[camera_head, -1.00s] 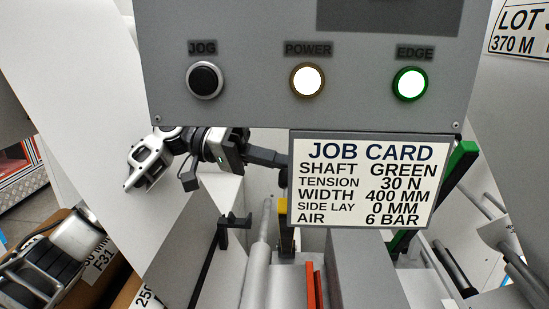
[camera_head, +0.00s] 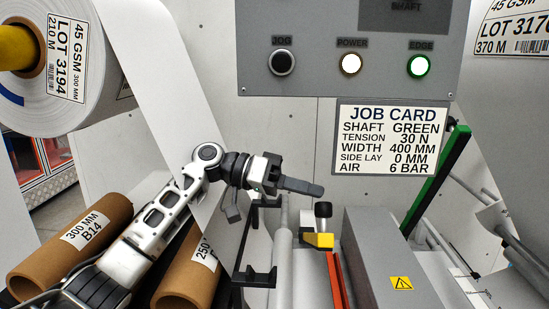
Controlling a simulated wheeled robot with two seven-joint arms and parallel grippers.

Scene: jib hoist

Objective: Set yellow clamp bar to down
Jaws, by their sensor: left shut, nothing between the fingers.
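The yellow clamp bar (camera_head: 319,241) shows as a short yellow block in the middle right of the head view. A dark-topped knob on a pale stem stands above it, and an orange-red strip runs toward me below it. Its full length and its exact position cannot be told. My left gripper (camera_head: 316,189) comes in from the left, shut and empty, its dark fingers pointing right. In the picture the fingertips are just above the knob, apart from it; the depth gap is unclear. My right gripper is not in view.
A grey panel (camera_head: 340,82) with a jog button and two lit lamps hangs above the job card (camera_head: 391,140). A green bar (camera_head: 437,182) slants at the right. A grey box (camera_head: 384,262) is right of the clamp.

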